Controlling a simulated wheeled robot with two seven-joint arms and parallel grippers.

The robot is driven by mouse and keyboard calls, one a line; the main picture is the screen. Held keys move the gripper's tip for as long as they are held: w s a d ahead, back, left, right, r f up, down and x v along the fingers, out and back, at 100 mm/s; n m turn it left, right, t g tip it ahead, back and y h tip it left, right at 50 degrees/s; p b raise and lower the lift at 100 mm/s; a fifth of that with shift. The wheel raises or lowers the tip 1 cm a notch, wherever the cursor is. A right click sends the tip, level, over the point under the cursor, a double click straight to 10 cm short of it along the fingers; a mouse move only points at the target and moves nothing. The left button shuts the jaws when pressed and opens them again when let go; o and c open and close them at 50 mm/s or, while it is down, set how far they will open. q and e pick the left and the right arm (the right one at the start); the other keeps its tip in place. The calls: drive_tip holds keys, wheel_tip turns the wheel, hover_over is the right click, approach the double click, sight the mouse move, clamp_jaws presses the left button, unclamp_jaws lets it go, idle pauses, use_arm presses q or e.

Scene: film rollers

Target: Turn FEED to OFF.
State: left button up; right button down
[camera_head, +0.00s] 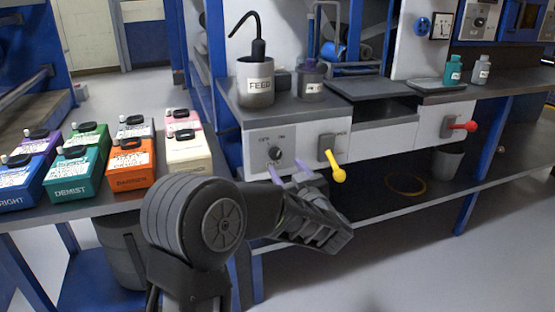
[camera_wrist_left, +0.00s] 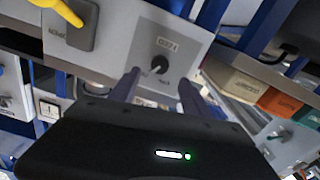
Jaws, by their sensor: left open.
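A black rotary knob (camera_head: 276,154) sits on a white front panel (camera_head: 258,138) below the grey FEED-labelled pot (camera_head: 256,84). Small lettering stands above the knob on both sides; which mark the knob points to is too small to tell. In the left wrist view the knob (camera_wrist_left: 159,64) lies ahead, between the two fingers. My left gripper (camera_head: 289,169) is open and empty, its purple fingers pointing at the panel just below and right of the knob. It seems apart from the knob. My right gripper is not in view.
A yellow-handled lever (camera_head: 334,165) sits right of the knob, close to my fingers. A red-handled lever (camera_head: 459,126) is farther right. A dark-lidded bottle (camera_head: 310,80) stands by the pot. Several coloured boxes, including an orange one (camera_head: 132,170), fill the left bench.

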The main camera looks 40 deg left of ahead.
sight(277, 156)
use_arm(q)
drive_tip(key=b+x, duration=0.2)
drive_tip(key=x, duration=0.4)
drive_tip(key=shift+w+a+f, duration=0.15)
drive_tip(key=shift+a, duration=0.05)
drive_tip(key=shift+w+a, duration=0.35)
drive_tip(key=shift+a, duration=0.15)
clamp_jaws()
